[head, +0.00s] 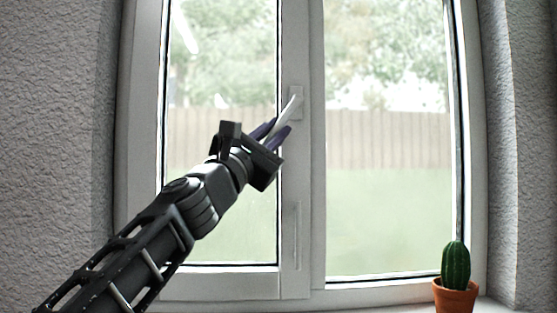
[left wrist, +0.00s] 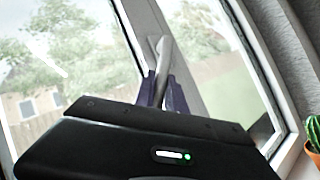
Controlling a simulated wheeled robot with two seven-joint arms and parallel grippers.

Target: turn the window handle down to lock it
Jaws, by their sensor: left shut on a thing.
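The white window handle (head: 290,108) is on the middle frame post of the window. In the head view it slants from its base plate (head: 297,96) down to the left. My left gripper (head: 272,134) reaches in from the left and is shut on the handle's lower part, with a dark purple finger on each side. In the left wrist view the handle (left wrist: 163,62) stands out between the two fingers (left wrist: 161,92); its grasped end is partly hidden by the gripper body. My right gripper is in neither view.
A small cactus in a terracotta pot (head: 455,297) stands on the sill at the lower right. It shows at the right edge of the left wrist view (left wrist: 312,132). Glass panes lie on both sides of the white middle post (head: 301,200). Grey textured walls flank the window.

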